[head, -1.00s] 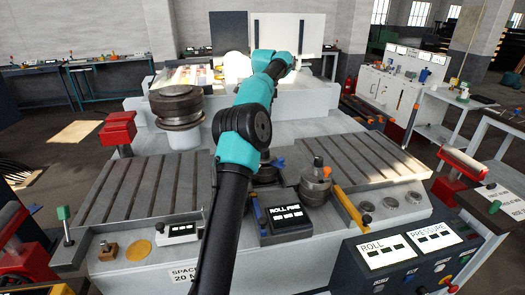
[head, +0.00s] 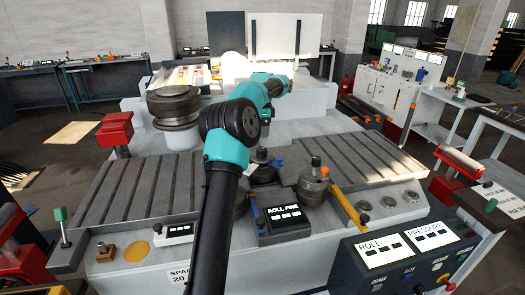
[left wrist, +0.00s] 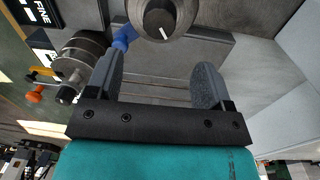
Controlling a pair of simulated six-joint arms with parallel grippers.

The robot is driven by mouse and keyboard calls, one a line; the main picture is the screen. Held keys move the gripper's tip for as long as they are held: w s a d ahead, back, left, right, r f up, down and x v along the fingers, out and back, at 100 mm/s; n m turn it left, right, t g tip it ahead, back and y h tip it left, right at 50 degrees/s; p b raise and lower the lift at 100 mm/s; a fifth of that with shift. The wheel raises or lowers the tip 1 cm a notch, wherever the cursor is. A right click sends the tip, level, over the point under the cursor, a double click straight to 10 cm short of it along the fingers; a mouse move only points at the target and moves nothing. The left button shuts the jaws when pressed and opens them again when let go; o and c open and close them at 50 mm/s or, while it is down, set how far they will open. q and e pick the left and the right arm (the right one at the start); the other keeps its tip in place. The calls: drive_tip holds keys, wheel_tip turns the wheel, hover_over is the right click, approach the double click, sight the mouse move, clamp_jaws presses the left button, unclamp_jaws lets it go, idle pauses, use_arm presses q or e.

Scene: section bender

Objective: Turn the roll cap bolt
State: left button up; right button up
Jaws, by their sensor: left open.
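The roll cap with a dark round bolt head (left wrist: 160,16) shows at the top of the left wrist view. A white line marks the bolt, and the cap is cut off by the picture edge. In the head view it appears to be the dark top of the middle roll (head: 261,154), right of my arm. My left gripper (left wrist: 157,72) is open and empty. Its grey fingers stand wide apart, with the bolt beyond their tips and sideways between them, not touching. In the head view my teal left wrist is above and behind the middle roll; its fingers are hard to make out.
A blue part (left wrist: 125,38) sits beside the cap, close to one finger. A side roll (head: 313,180) with an orange knob stands right of the middle roll. A large stacked roll (head: 175,107) stands left of my arm. The slotted beds (head: 360,160) are clear.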

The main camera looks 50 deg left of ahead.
sight(262, 148)
use_arm(q)
drive_tip(key=f, duration=0.9)
drive_tip(key=shift+s+d+f, duration=0.15)
drive_tip(key=shift+d+f, duration=0.1)
drive_tip(key=shift+f, duration=0.1)
drive_tip(key=shift+c, duration=0.2)
drive_tip(key=c, duration=0.9)
drive_tip(key=shift+n, duration=0.3)
drive_tip(key=n, duration=0.4)
drive_tip(key=shift+a, duration=0.1)
drive_tip(key=n, duration=0.5)
drive_tip(key=shift+t, duration=0.3)
drive_tip(key=shift+n, duration=0.3)
